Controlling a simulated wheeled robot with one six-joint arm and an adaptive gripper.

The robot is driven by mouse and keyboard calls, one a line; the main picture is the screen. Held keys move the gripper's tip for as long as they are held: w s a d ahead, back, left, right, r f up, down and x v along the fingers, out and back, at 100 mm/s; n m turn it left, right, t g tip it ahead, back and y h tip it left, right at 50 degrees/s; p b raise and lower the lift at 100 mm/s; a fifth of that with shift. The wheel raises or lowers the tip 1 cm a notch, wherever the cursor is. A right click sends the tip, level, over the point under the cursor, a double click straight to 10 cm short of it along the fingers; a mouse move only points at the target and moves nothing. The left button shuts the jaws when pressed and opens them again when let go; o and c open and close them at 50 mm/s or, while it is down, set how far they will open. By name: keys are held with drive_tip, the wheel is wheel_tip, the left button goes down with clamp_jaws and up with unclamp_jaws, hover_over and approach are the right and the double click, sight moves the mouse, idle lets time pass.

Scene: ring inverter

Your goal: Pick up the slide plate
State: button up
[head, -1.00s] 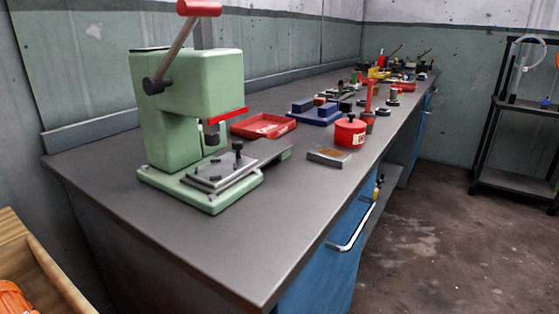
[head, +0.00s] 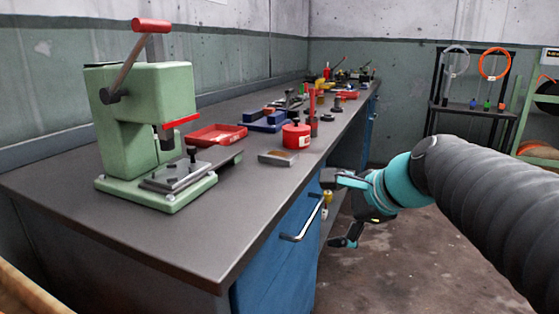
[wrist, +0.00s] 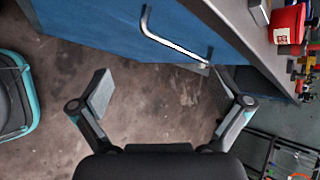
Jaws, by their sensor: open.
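A grey metal plate (head: 175,177) with a dark upright knob lies on the green base of the press (head: 140,125), at the left of the bench in the head view. It looks like the slide plate. My gripper (head: 330,210) is open and empty in front of the blue cabinet, below bench-top height and well right of the plate. In the wrist view my gripper (wrist: 162,88) has its fingers spread wide above the floor, and no plate shows there.
The bench top (head: 215,235) is clear in front of the press. A red tray (head: 216,135), a red pot (head: 296,135) and a small grey block (head: 277,158) stand to the right. A cabinet handle (head: 302,220) sticks out near my gripper. A dark shelf rack stands at the back right.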

sight(280, 154)
drive_tip(key=w+a+r+m+t+y, duration=0.2)
drive_tip(key=w+r+m+y, duration=0.1)
drive_tip(key=w+r+m, duration=0.7)
drive_tip(key=shift+m+y, duration=0.3)
drive_tip(key=x, duration=0.5)
drive_tip(key=d+x, duration=0.1)
drive_tip(key=x, duration=0.4)
drive_tip(key=w+x, duration=0.1)
drive_tip(key=x, duration=0.4)
drive_tip(key=shift+w+a+f, duration=0.1)
drive_tip(key=shift+w+f, duration=0.15)
drive_tip(key=shift+f, duration=0.15)
drive_tip(key=c, duration=1.8)
clamp_jaws()
drive_tip(key=shift+r, duration=0.15)
